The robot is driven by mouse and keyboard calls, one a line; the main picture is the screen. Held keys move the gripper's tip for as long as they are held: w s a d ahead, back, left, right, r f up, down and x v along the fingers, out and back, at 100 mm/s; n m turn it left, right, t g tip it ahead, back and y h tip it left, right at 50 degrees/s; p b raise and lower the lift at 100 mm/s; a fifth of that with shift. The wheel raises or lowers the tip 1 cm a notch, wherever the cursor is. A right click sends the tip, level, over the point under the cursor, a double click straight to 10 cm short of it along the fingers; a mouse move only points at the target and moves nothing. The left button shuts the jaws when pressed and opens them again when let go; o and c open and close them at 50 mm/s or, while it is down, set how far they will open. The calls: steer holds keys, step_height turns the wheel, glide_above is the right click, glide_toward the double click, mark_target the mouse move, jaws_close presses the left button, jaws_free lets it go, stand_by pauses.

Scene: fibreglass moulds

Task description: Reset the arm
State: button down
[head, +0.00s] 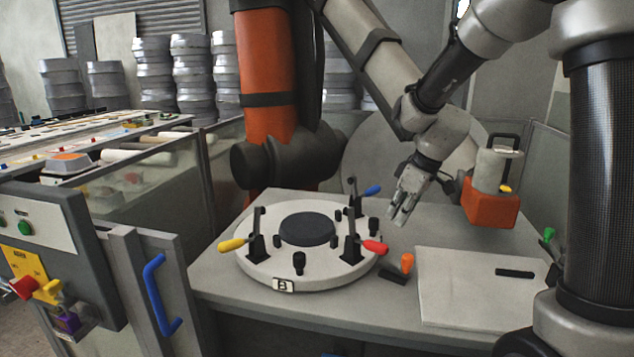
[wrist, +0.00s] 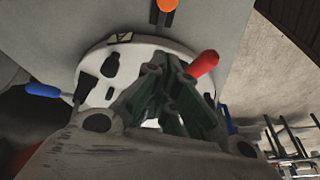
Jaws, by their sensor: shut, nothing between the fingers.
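My gripper (head: 402,207) hangs at the end of my arm in the head view, above the table at the right rear side of a round white fixture (head: 262,270). Its fingers point down and are together, with nothing held. In the wrist view the shut fingers (wrist: 168,68) lie in front of the fixture (wrist: 92,62) and hide part of it. The fixture has a dark round centre (head: 307,229) and clamps with a yellow handle (head: 232,244), a red handle (head: 375,247) and a blue handle (head: 371,191). The red handle also shows beside the fingers in the wrist view (wrist: 203,63).
An orange-based block with a black handle (head: 490,205) stands right of my gripper. A small orange-knobbed piece (head: 406,263) sits right of the fixture, beside a pale flat board (head: 460,300). A control box (head: 50,245) with a red knob stands at left. Glass panels edge the area.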

steer(key=s+d+r+m+h, duration=0.1)
steer(key=s+d+r+m, duration=0.2)
steer(key=s, duration=0.5)
steer(key=s+d+r+m+t+h, duration=0.1)
steer(key=s+d+r+m, duration=0.2)
steer(key=s, duration=0.6)
steer(key=s+d+r+m+t+h, duration=0.1)
steer(key=s+d+r+m, duration=0.2)
steer(key=s, duration=0.5)
steer(key=shift+s+d+r, duration=0.2)
steer(key=shift+d+r, duration=0.6)
steer(key=shift+r, duration=0.1)
